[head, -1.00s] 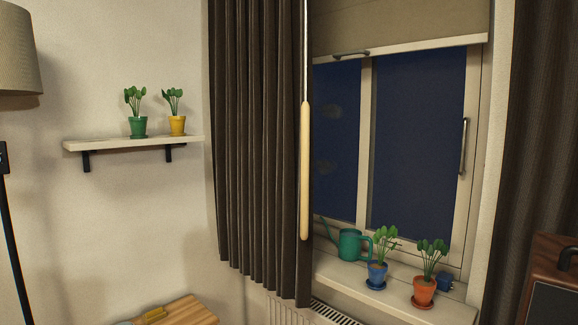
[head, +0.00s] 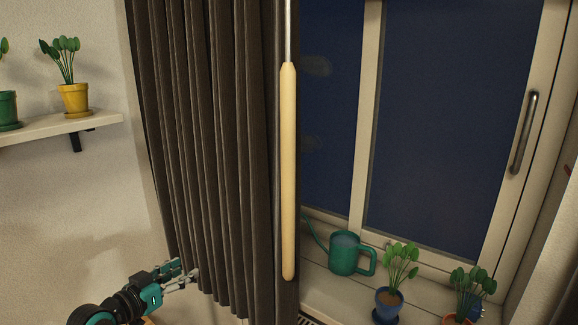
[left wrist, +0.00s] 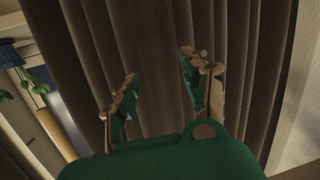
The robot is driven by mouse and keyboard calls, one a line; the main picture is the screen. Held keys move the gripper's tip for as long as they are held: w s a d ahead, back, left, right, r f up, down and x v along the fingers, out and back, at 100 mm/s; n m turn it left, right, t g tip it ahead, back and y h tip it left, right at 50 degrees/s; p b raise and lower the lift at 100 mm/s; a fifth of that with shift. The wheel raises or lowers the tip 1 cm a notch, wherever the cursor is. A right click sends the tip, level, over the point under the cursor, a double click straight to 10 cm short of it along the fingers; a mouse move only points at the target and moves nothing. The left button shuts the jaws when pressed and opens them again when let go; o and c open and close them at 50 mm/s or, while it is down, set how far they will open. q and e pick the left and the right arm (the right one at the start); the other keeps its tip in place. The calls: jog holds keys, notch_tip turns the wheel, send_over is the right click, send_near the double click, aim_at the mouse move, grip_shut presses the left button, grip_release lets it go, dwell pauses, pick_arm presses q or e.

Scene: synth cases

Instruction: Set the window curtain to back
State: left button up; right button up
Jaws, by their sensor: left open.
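The dark brown window curtain (head: 205,150) hangs in folds at the left side of the window and covers its left part. A pale wooden wand handle (head: 288,170) hangs upright on a metal rod at the curtain's right edge. My left gripper (head: 188,274) is at the curtain's lower left edge, below the handle's middle and well to its left. In the left wrist view, the gripper (left wrist: 158,70) is open and empty, with curtain folds (left wrist: 150,30) filling the view beyond its fingers; I cannot tell whether they touch. My right gripper is not in view.
A green watering can (head: 345,254), a blue potted plant (head: 389,301) and another plant (head: 467,290) stand on the sill to the right of the handle. A wall shelf (head: 70,128) with potted plants is at the left. A second curtain shows at the right edge.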

pick_arm(q)
jog(key=s+d+r+m+h, duration=0.1)
jog(key=d+r+h, duration=0.1)
jog(key=r, duration=0.4)
jog(key=s+d+r+m+h, duration=0.1)
jog(key=s+d+r, duration=0.1)
jog(key=r, duration=0.4)
jog(key=m+g+h+p, duration=0.4)
jog(key=m+h+p, duration=0.1)
jog(key=p, duration=0.2)
send_near(282, 181)
jog(key=shift+y, duration=0.3)
jog(key=p+x, duration=0.2)
jog(key=x, duration=0.3)
jog(key=p+x, duration=0.2)
jog(key=x, duration=0.3)
jog(key=shift+w+d+r+p, duration=0.1)
jog(key=shift+d+r+p, duration=0.1)
jog(key=shift+d+p, duration=0.2)
jog(key=shift+w+d+f, duration=0.1)
jog(key=shift+w+d, duration=0.1)
jog(key=shift+d, duration=0.05)
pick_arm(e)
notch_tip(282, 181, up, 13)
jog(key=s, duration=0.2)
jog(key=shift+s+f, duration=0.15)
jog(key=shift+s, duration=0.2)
